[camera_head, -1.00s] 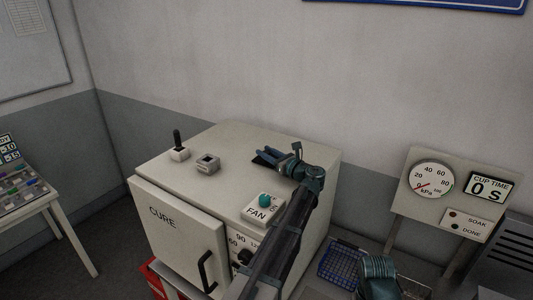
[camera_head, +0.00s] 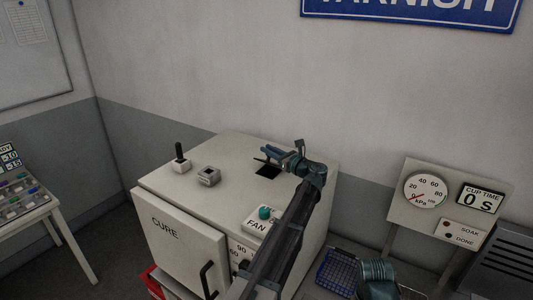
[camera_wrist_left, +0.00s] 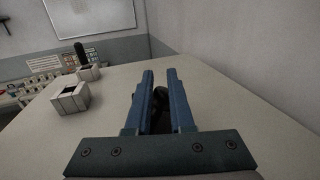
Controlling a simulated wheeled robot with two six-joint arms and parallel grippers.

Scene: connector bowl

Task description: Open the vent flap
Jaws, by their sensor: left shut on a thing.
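The pale CURE cabinet (camera_head: 225,150) has a dark square vent opening (camera_head: 268,171) in its top. My left gripper (camera_head: 272,153) is just above and behind this opening, its fingers pointing left. In the left wrist view its two blue fingers (camera_wrist_left: 158,90) are close together, shut on a small dark piece (camera_wrist_left: 160,100), seemingly the vent flap's grip. The flap itself is mostly hidden by the gripper, so its exact tilt cannot be told. My right gripper does not show.
A dark lever (camera_head: 179,152) and a small grey block (camera_head: 208,176) stand on the cabinet top to the left. The FAN button (camera_head: 264,212) is at its front edge, beside my left arm. A gauge panel (camera_head: 447,205) stands at right.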

